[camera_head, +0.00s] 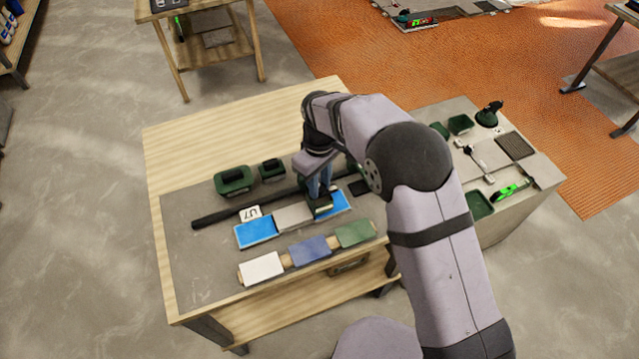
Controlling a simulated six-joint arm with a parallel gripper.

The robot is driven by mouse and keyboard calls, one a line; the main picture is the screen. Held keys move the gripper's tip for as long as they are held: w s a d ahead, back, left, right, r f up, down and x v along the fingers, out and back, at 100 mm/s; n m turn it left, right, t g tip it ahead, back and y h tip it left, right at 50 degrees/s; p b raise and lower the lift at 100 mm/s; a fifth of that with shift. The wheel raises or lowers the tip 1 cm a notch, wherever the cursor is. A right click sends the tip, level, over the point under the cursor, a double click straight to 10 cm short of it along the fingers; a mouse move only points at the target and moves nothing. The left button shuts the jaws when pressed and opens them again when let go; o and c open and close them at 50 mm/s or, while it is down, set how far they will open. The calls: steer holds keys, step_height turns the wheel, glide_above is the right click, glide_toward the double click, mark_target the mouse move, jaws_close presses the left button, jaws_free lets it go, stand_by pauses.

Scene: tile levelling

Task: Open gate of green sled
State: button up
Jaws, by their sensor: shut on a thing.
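My gripper (318,194) points down over the right part of the blue and grey strip on the near table. Its jaws are shut on a small dark green piece (322,209), mostly covered by the fingers. I cannot tell whether this piece is the green sled or its gate. The strip has a blue left end (256,231), a grey middle (294,217) and a blue right end (341,203). A green block (355,233) lies in front, at the right of a row with a blue block (310,249) and a white block (261,267).
Two green boxes (233,180) with dark tops stand behind. A long black bar (225,215) and a white card (250,213) marked U7 lie behind the strip. A side table (521,184) at right holds green trays and tools. The grey mat's left part (195,265) is clear.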

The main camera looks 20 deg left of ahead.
steer(key=m, duration=0.7)
steer(key=shift+b, duration=0.3)
steer(key=m, duration=0.6)
steer(key=shift+r+m, duration=0.1)
steer(key=shift+m, duration=0.3)
steer(key=o, duration=1)
steer(key=shift+o, duration=0.2)
steer(key=shift+r+b, duration=1.25)
steer(key=shift+r, duration=2.4)
